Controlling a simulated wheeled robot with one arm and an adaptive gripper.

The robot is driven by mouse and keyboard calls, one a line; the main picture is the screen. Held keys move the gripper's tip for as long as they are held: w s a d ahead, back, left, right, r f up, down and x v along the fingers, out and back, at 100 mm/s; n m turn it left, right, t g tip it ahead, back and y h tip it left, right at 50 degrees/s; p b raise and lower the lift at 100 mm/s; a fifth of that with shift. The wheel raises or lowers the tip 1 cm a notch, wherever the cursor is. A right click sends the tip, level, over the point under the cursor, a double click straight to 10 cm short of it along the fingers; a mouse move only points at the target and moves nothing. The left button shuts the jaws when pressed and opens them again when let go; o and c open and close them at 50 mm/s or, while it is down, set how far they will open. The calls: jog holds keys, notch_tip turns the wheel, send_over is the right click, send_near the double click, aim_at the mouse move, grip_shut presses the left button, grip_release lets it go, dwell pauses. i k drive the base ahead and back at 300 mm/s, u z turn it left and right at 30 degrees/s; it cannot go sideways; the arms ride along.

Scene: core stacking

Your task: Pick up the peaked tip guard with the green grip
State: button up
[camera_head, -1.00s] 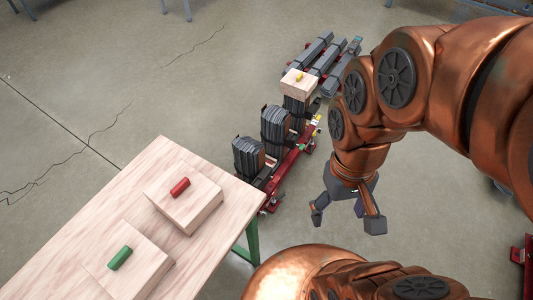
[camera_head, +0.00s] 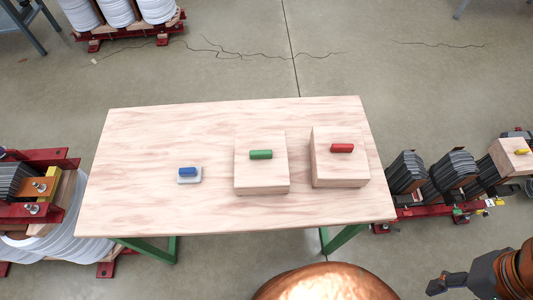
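The green grip (camera_head: 261,155) sits on top of a pale wooden block (camera_head: 261,180) at the middle of the wooden table. The block looks flat-topped and box-like from here; no peak shows, and its underside is hidden. My gripper (camera_head: 440,285) is at the bottom right corner, well away from the table and the green-gripped block. One dark finger sticks out to the left and the rest is cut off by the frame edge. It was spread open a second ago and holds nothing that I can see.
The table (camera_head: 170,125) also bears a taller block with a red grip (camera_head: 342,148) close on the right and a small white piece with a blue grip (camera_head: 188,172) on the left. A yellow-gripped block (camera_head: 513,155) rests on dark coil units (camera_head: 453,167) at right.

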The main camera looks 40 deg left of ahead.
aim_at(262, 165)
jog(key=u, duration=1.8)
jog(key=k, duration=0.4)
jog(key=u, duration=0.25)
jog(key=i, duration=0.5)
jog(key=u, duration=0.45)
jog(key=k, duration=0.45)
jog(key=u, duration=0.85)
